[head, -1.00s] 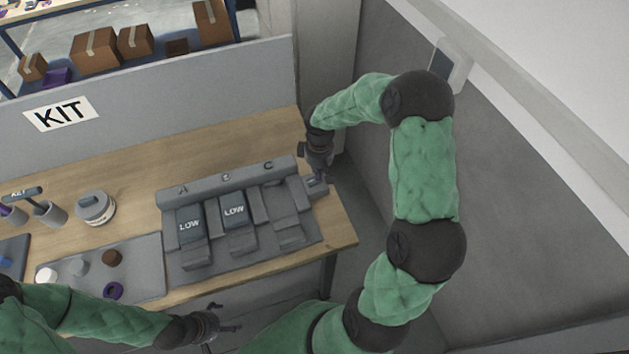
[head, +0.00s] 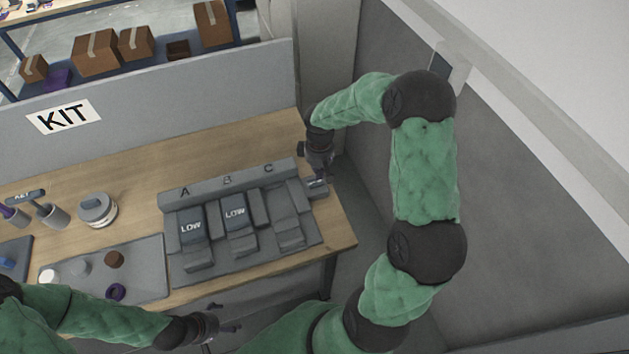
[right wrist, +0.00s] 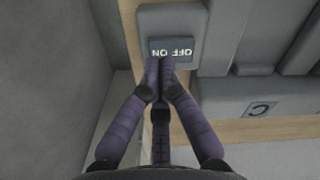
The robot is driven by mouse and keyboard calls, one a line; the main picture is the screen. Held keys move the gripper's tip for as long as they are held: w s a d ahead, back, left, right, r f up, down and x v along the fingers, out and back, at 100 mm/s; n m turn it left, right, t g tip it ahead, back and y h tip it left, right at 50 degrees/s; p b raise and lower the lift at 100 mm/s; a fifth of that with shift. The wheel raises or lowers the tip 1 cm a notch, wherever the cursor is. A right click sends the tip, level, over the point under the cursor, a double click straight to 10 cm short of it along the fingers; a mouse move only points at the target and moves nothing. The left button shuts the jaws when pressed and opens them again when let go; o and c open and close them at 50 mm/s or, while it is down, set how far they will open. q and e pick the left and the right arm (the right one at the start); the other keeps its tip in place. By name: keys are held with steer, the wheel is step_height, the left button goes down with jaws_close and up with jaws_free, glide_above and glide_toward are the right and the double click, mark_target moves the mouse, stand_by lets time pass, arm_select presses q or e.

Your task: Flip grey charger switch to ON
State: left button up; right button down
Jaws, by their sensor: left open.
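The grey charger (head: 185,266) lies on the wooden table with bays marked A, B and C. Its switch box (head: 317,188) is at the right end, past bay C. In the right wrist view the dark switch (right wrist: 171,45) shows ON and OFF upside down, ON at left. My right gripper (head: 324,175) points down at the switch. In the right wrist view its fingertips (right wrist: 160,64) are together, at or just over the switch's near edge; touch cannot be told. Which way the switch is tipped is unclear. My left gripper (head: 229,317) is open and empty before the table.
Packs marked LOW sit in bays A (head: 192,226) and B (head: 236,213); bay C looks empty. A grey tray (head: 140,252) with small round pieces lies left of the charger. A grey partition (head: 200,92) stands behind the table, and a wall is close on the right.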

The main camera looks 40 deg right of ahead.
mark_target(319, 181)
steer(key=shift+r+p, duration=1.5)
steer(key=shift+r, duration=0.85)
